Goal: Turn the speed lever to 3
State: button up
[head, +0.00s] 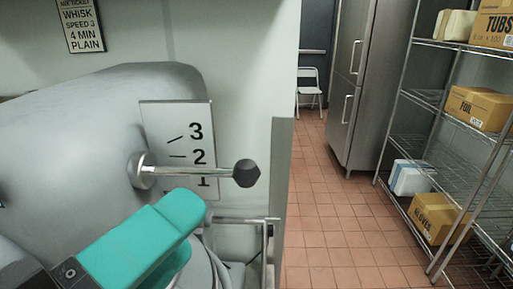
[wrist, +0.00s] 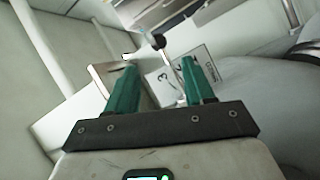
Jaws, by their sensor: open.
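The speed lever (head: 200,172) is a silver rod with a dark knob (head: 246,173), sticking out to the right from a grey machine body (head: 90,110). It lies about level, just below the 2 and over the top of the 1 on the white number plate (head: 172,122). The 3 is above it. My gripper (head: 190,230) has teal fingers and is open, below the rod in the head view. In the wrist view the lever (wrist: 168,58) shows beyond and between the open fingertips (wrist: 160,68), with the plate behind; contact is not visible.
A wall ticket (head: 80,25) reads whisk, speed 3, 4 min, plain. A pale wall edge (head: 282,190) stands right of the knob. Farther right are open tiled floor (head: 335,200), a steel fridge (head: 370,90) and a wire rack (head: 430,100) with boxes.

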aim_at(235, 178)
jog(key=p+x, duration=0.2)
jog(key=x, duration=0.8)
jog(key=shift+w+d, duration=0.15)
jog(key=shift+w, duration=0.15)
jog(key=shift+c, duration=0.5)
grip_shut()
